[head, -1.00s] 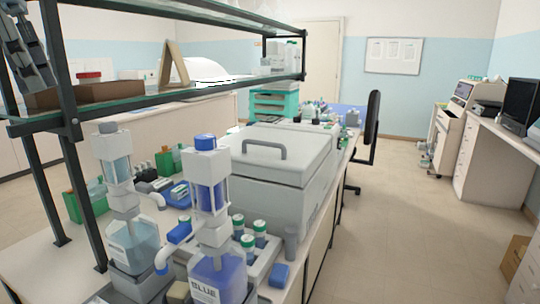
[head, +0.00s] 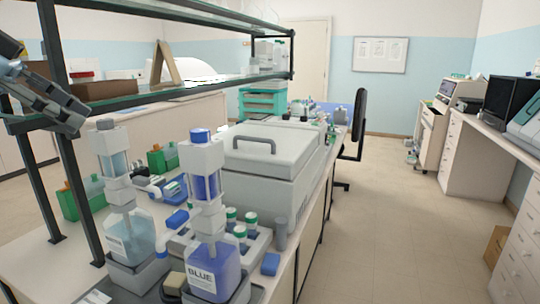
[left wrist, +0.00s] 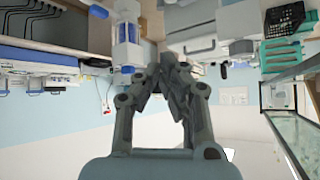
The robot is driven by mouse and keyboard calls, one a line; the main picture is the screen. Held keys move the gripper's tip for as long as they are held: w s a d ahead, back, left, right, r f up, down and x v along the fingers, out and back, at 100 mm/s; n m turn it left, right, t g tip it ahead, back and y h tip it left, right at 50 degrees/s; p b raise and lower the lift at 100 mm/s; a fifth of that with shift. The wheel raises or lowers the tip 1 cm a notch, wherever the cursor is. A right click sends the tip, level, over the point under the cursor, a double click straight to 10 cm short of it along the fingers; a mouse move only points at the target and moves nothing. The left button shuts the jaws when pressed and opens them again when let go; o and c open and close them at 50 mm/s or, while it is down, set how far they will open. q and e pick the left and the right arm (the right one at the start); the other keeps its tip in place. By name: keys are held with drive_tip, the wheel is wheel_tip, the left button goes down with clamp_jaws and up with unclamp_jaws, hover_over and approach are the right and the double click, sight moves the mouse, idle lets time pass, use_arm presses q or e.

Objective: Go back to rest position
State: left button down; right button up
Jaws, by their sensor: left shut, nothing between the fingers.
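My left gripper (head: 68,122) is at the left edge of the head view, in front of the shelf frame and above the bench. In the left wrist view my left gripper (left wrist: 172,70) shows its fingers together with nothing between them. The wrist picture is upside down. My right gripper is in neither view.
A glass shelf (head: 180,90) on a dark frame runs along the bench. Below stand a blue-liquid dispenser bottle (head: 215,268) and a pale one (head: 128,235). A grey lidded box (head: 270,165) stands behind them. The floor (head: 400,220) to the right is clear.

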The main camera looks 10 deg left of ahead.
use_arm(q)
drive_tip(key=s+a+f+n+t+y, duration=0.25)
drive_tip(key=f+n+t+y, duration=0.2)
drive_tip(key=f, duration=0.35)
drive_tip(key=s+a+f+n+t+y, duration=0.25)
drive_tip(key=f+n+y, duration=0.2)
drive_tip(key=f, duration=0.35)
drive_tip(key=s+d+f+n+g+h, duration=0.1)
drive_tip(key=s+d+f+g, duration=0.45)
drive_tip(key=s, duration=0.35)
drive_tip(key=s+d+f+g, duration=0.4)
drive_tip(key=s+d+f, duration=0.25)
drive_tip(key=s, duration=0.25)
drive_tip(key=s+a+f+g+b, duration=0.2)
drive_tip(key=f+b, duration=0.6)
drive_tip(key=f, duration=2.5)
drive_tip(key=s+a+f+b, duration=0.1)
drive_tip(key=s+f+b, duration=0.2)
drive_tip(key=s+f, duration=0.6)
drive_tip(key=s+a+f+b, duration=0.1)
drive_tip(key=s+f+b, duration=0.3)
drive_tip(key=s+f, duration=0.6)
wheel_tip(320, 180, down, 6)
drive_tip(key=shift+a+g, duration=0.2)
drive_tip(key=shift+g, duration=0.15)
